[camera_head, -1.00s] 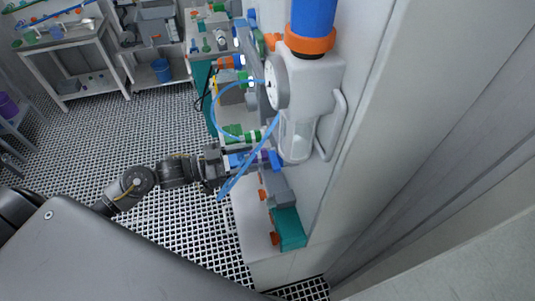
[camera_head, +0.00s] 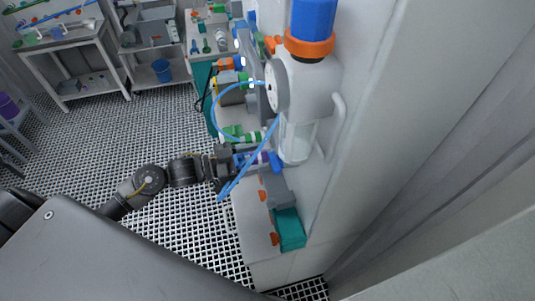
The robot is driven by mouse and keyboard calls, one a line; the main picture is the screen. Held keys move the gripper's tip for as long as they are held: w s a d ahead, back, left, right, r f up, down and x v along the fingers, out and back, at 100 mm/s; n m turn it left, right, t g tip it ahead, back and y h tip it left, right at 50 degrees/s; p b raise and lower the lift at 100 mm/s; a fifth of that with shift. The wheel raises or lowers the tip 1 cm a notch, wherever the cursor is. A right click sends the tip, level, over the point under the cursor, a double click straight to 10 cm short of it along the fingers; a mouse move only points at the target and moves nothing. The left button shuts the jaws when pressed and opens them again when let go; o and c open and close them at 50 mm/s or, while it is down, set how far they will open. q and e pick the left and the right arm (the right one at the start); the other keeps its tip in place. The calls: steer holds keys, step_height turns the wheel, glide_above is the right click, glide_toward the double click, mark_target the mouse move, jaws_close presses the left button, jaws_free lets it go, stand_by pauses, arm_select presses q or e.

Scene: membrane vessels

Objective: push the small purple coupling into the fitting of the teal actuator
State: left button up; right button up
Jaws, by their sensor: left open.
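The teal actuator (camera_head: 291,229) sits on the pale ledge at the wall. Its grey body (camera_head: 280,190) extends up from it, toward the gripper. The small purple coupling (camera_head: 263,157) seems to show as a purple patch beside a blue part (camera_head: 276,162), just above that grey body. My left gripper (camera_head: 250,159) is open and reaches in from the left at this spot. A blue tube crosses in front of it, so I cannot tell whether the fingers touch the coupling or how it sits in the fitting. My right gripper is not in view.
A white filter housing (camera_head: 308,85) with a blue top and gauge stands on the wall behind the gripper. The loose blue tube (camera_head: 248,172) hangs across the work spot. The grating floor (camera_head: 170,225) at left is open.

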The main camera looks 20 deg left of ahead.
arm_select(q)
steer(key=shift+p, duration=0.45)
stand_by(0.6)
jaws_close()
stand_by(0.4)
steer(key=shift+s+a, duration=0.15)
steer(key=shift+s+a, duration=0.15)
steer(key=shift+a, duration=0.05)
steer(key=shift+p+v, duration=0.6)
steer(key=shift+v, duration=1.95)
